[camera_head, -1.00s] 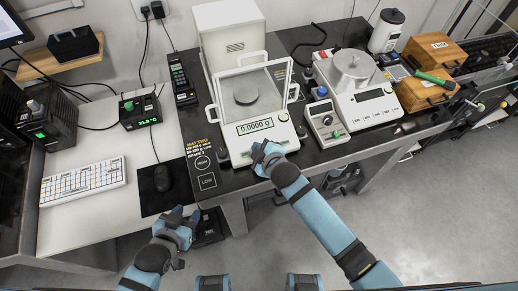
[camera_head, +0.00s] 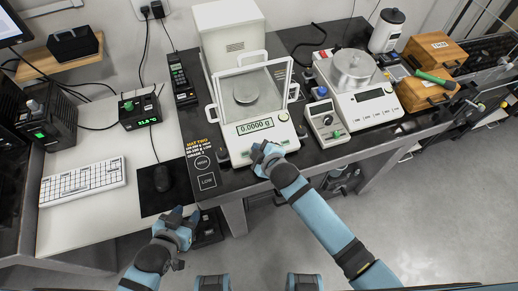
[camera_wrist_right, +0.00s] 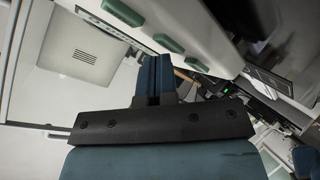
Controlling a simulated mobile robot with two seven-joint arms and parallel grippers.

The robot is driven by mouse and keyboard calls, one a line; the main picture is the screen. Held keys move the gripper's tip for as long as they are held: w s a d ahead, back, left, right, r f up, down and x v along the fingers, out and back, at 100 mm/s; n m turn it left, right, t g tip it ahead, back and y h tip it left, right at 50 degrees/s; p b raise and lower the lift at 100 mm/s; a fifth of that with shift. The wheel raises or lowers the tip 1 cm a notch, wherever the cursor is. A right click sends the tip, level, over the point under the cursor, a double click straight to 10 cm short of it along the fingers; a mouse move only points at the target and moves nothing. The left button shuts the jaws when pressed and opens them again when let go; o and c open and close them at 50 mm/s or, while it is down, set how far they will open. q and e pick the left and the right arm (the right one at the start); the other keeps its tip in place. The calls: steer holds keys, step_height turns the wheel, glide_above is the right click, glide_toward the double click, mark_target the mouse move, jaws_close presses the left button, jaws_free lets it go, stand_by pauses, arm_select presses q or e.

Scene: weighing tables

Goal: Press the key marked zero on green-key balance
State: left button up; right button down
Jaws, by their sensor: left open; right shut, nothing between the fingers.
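The green-key balance (camera_head: 283,118) stands on the dark bench with a glass draft shield and a round pan (camera_head: 246,91). Its display (camera_head: 254,126) reads 0.0000 g. Several green keys line its front; the right wrist view shows a middle key (camera_wrist_right: 168,43) and an end key (camera_wrist_right: 197,64). Their markings are not readable. My right gripper (camera_head: 262,150) is shut and empty at the balance's front edge, covering part of the key row. Its fingertips (camera_wrist_right: 155,60) appear close to the keys; I cannot tell whether they touch. My left gripper (camera_head: 181,216) is open and empty, low beside the bench.
A second balance (camera_head: 374,105) and a small meter (camera_head: 326,123) stand to the right. Wooden boxes (camera_head: 433,53) are further right. A mouse (camera_head: 162,178) and keyboard (camera_head: 82,182) lie on the white table at left. The floor in front is clear.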

stand_by(0.5)
steer(key=shift+s+d+r+p, duration=0.1)
steer(key=shift+s+r+p, duration=0.1)
steer(key=shift+r+p, duration=0.6)
steer(key=shift+f, duration=0.2)
steer(key=shift+s+r+p, duration=0.15)
steer(key=shift+r+p, duration=0.65)
steer(key=shift+p, duration=0.25)
steer(key=r+p, duration=0.1)
steer(key=s+r+p, duration=0.1)
steer(key=r+p, duration=0.1)
steer(key=shift+d+r, duration=0.1)
steer(key=shift+d, duration=0.1)
